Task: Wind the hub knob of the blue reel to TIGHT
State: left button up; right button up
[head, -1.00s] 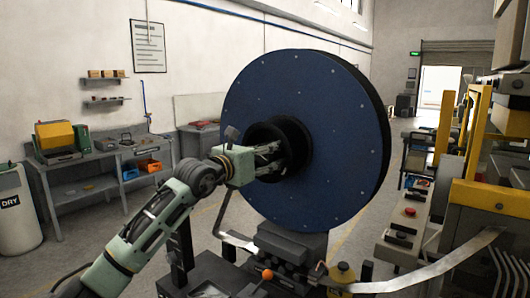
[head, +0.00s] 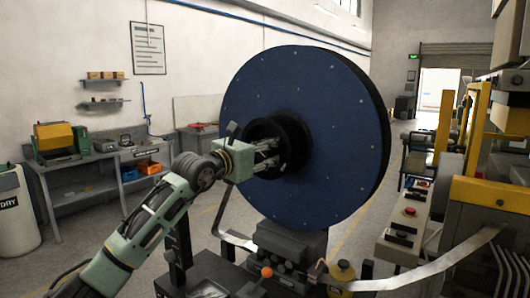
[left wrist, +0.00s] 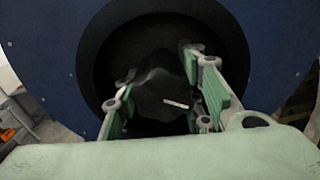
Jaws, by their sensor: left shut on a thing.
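The blue reel (head: 335,105) stands upright on its machine in the middle of the head view, a large blue disc with a black hub (head: 292,132). My left gripper (head: 270,153) reaches into the hub from the left. In the left wrist view the dark, lobed hub knob (left wrist: 158,90) sits deep in the hub, between the green-padded fingers of the left gripper (left wrist: 165,95). The gripper is shut on the knob. A short pale mark shows on the knob; no TIGHT lettering is legible. My right gripper is not in view.
A metal strip (head: 420,278) runs from the reel's base to yellow machinery (head: 490,190) on the right. An orange ball-topped lever (head: 267,272) stands below the reel. A grey workbench (head: 95,165) lies at the left, with open floor between.

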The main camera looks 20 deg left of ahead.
pick_arm(q)
jog(key=o, duration=1.1)
jog(key=shift+a+r, duration=0.1)
jog(key=shift+a, duration=0.05)
jog(key=shift+s, duration=0.1)
jog(key=shift+s, duration=0.2)
jog(key=v, duration=1.1)
jog(key=shift+s+a, duration=0.15)
jog(key=shift+s, duration=0.1)
